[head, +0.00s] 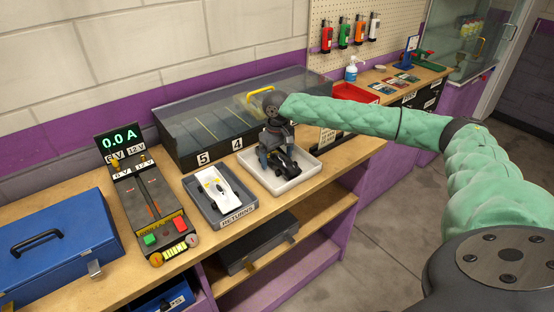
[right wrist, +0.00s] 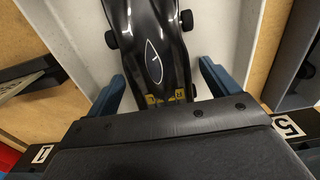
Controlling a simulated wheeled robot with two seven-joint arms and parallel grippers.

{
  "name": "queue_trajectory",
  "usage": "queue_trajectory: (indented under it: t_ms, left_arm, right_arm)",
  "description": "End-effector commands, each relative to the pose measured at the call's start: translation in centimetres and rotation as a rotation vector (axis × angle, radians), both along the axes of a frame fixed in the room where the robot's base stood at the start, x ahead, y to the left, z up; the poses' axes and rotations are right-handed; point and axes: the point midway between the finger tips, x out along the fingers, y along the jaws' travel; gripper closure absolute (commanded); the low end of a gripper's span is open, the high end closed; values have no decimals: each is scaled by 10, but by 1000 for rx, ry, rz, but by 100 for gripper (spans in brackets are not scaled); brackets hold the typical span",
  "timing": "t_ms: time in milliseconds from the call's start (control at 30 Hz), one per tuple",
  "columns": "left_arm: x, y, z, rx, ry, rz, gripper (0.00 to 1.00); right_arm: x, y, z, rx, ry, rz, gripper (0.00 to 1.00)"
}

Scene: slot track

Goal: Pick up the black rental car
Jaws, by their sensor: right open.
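The black car (head: 285,161) sits in a white tray (head: 306,171) on the bench in the head view. It fills the upper middle of the right wrist view (right wrist: 150,50), with a pale teardrop outline and yellow marks on its body. My right gripper (head: 274,158) is right over the car, pointing down. Its two blue fingers (right wrist: 163,88) are open, one on each side of the car's body, with a gap on both sides in the wrist view. The left gripper does not show.
A grey returns tray (head: 240,211) holding a white car (head: 218,188) stands left of the white tray. A clear-lidded case (head: 215,120) is close behind. A power supply (head: 150,205) and blue toolbox (head: 50,250) are further left. The bench's front edge is near the trays.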

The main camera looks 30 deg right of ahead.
Motion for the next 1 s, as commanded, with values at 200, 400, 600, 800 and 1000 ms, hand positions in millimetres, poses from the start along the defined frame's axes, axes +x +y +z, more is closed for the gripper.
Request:
queue_trajectory:
  t_ms: [200, 400, 600, 800, 1000]
  left_arm:
    - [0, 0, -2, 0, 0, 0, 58]
    - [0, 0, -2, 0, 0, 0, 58]
    - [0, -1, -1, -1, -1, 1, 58]
    - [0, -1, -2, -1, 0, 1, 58]
    - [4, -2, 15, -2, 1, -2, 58]
  right_arm:
    - [0, 0, -1, 0, 0, 0, 13]
    - [0, 0, -1, 0, 0, 0, 42]
    - [0, 0, -1, 0, -1, 0, 66]
    - [0, 0, 0, 0, -1, 0, 66]
    - [1, 0, 12, 0, -2, -1, 66]
